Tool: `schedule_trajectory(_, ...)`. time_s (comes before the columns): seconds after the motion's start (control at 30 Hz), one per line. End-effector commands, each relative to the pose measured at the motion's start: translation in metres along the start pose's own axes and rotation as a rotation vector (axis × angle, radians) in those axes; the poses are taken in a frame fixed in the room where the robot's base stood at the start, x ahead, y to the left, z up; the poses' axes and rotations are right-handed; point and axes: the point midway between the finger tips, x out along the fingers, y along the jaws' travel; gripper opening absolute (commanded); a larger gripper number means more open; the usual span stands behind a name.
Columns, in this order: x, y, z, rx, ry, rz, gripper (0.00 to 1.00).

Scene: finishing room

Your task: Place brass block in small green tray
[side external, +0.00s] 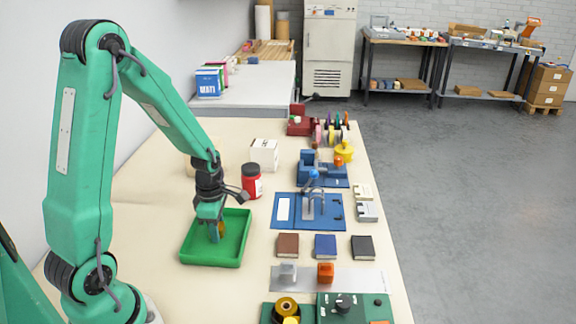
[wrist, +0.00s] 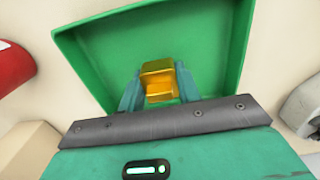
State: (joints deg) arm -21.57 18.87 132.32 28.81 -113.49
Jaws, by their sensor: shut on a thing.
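The brass block (wrist: 158,76) is golden and sits between the two fingers of my gripper (wrist: 160,92) in the wrist view. My gripper is shut on it. The green tray (wrist: 215,35) also fills the middle of the wrist view behind the block. I cannot tell whether the block touches the tray floor.
A red jar (side external: 252,185) with a black lid stands just behind the tray, near my wrist. A white box (side external: 264,154) is farther back. To the right are a blue board (side external: 290,222) and brown (side external: 288,245), blue (side external: 325,246) and black blocks (side external: 362,247). The table left of the tray is bare.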

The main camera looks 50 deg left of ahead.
Motion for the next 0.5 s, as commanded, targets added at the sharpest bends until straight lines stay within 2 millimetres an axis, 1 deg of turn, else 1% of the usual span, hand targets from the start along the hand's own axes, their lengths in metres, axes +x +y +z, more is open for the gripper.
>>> schedule_trajectory(0.1, 0.0058, -0.0001, 0.0000, 0.000, 0.000, 0.000, 0.04)
schedule_trajectory(0.5, 0.0082, 0.0002, 0.0001, 0.000, 0.000, 0.001, 0.04)
